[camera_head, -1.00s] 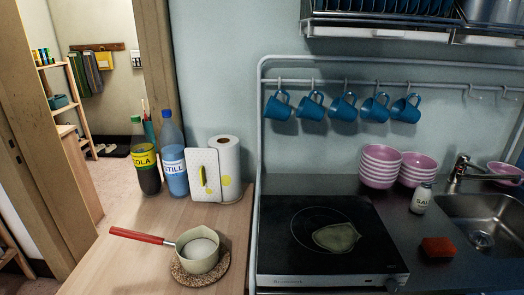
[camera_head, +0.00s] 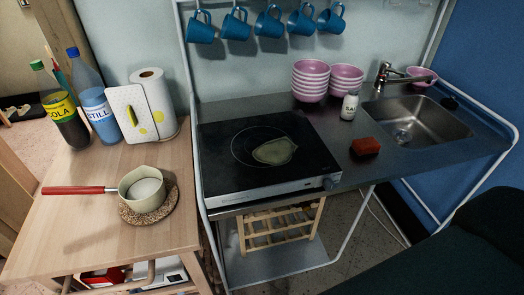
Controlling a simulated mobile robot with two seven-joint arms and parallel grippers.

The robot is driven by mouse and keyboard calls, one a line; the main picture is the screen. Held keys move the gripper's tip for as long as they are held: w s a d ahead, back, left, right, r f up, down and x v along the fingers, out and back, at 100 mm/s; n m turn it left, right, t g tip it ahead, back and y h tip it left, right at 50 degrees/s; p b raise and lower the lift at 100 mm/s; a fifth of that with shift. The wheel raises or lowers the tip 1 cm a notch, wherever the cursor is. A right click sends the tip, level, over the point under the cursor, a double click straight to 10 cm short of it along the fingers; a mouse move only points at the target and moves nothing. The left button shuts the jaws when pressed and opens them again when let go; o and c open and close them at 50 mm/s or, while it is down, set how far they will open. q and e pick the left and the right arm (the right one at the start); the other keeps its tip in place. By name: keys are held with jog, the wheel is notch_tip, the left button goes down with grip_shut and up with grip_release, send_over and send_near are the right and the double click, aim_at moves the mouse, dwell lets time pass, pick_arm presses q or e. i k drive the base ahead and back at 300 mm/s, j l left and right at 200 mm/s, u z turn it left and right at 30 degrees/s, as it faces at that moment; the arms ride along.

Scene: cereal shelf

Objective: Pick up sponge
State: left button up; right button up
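The sponge (camera_head: 365,146) is a small red-orange block with a darker top. It lies on the dark metal counter (camera_head: 384,163), right of the cooktop and in front of the sink. Nothing covers it. Neither of my grippers shows in the head view.
A black cooktop (camera_head: 222,167) is left of the sponge, and a salt shaker (camera_head: 350,106) stands behind it. Stacked pink bowls (camera_head: 310,82) and the sink (camera_head: 428,117) with its faucet (camera_head: 400,72) are further back. A saucepan (camera_head: 146,194) sits on the wooden table (camera_head: 70,232). Dark green furniture (camera_head: 462,250) is at lower right.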

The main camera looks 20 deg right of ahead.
aim_at(361, 148)
jog(key=z, duration=1.55)
